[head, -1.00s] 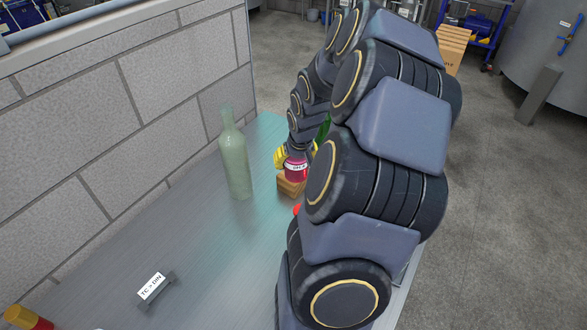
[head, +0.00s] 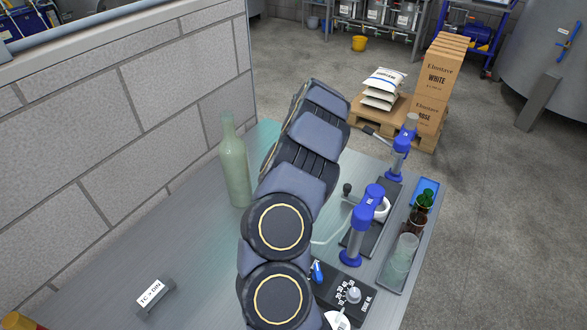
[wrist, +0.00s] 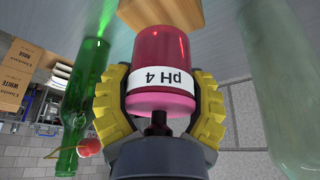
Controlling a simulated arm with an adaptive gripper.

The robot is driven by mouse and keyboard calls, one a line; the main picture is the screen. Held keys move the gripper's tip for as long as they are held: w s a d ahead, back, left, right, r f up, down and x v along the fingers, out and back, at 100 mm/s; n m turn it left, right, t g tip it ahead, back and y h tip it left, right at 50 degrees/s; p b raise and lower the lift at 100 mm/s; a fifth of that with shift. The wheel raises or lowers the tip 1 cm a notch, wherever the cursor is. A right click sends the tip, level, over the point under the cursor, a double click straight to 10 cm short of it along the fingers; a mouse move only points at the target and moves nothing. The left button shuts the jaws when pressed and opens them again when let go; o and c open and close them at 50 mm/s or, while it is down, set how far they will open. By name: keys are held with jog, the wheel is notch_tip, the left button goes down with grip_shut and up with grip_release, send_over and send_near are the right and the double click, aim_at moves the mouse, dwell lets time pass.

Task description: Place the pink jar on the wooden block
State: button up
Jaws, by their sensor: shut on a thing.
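The pink jar (wrist: 158,48), with a white "pH 4" label, is in the wrist view between the yellow pads of my gripper (wrist: 160,78). My gripper is shut on the jar. The wooden block (wrist: 162,13) shows at the top edge of the wrist view, just past the jar's far end. The jar's end overlaps the block in the picture, and I cannot tell whether they touch. In the head view my arm hides the gripper, jar and block.
Blue-headed devices (head: 352,250) and a tray of glassware (head: 400,265) line the right side. The bench's left front is mostly clear, with a label holder (head: 153,296).

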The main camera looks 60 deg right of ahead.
jog(key=shift+w+d+f, duration=0.1)
jog(key=shift+f, duration=0.8)
jog(key=shift+w+d+f, duration=0.1)
jog(key=shift+f, duration=0.8)
jog(key=shift+f, duration=0.1)
jog(key=o, duration=1.2)
jog(key=v, duration=1.2)
